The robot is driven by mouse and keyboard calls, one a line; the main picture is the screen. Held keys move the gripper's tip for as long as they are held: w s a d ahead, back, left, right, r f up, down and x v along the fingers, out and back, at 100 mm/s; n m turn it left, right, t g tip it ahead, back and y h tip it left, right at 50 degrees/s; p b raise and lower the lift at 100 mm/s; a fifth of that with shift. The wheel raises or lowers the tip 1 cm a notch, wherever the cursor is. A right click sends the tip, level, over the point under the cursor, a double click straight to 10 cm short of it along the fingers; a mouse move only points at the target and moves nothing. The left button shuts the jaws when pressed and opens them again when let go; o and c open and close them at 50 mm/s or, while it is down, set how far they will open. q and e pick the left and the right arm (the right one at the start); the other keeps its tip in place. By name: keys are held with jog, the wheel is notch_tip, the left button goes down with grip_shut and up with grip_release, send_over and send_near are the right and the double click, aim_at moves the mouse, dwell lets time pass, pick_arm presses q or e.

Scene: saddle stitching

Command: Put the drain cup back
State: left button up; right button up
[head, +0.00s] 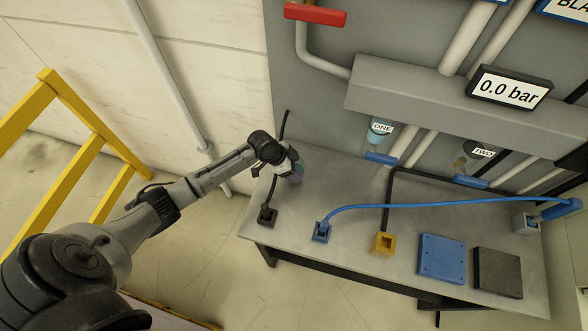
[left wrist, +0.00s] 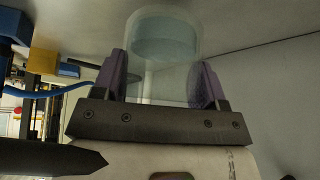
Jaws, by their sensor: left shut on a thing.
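My left gripper (head: 291,166) is over the back left part of the grey table, beside the panel. In the left wrist view, its two purple fingers (left wrist: 160,78) are shut on a clear cup, which I take for the drain cup (left wrist: 165,38). The cup has a bluish tint and its far end extends past the fingertips. In the head view the gripper mostly hides it. To the right, a teal bowl marked ONE (head: 380,131) and a dark bowl marked TWO (head: 481,152) hang under the grey manifold. My right gripper is not in view.
The grey table (head: 340,225) carries a black socket (head: 267,214), a blue socket (head: 321,231), a yellow block (head: 384,243), a blue plate (head: 441,258) and a dark plate (head: 497,272). A blue hose (head: 430,204) crosses it. A yellow railing (head: 75,95) stands left.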

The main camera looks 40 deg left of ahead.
pick_arm(q)
notch_tip(320, 180, down, 2)
jog(key=shift+f, duration=0.2)
jog(key=shift+f, duration=0.1)
jog(key=shift+f, duration=0.1)
jog(key=o, duration=1)
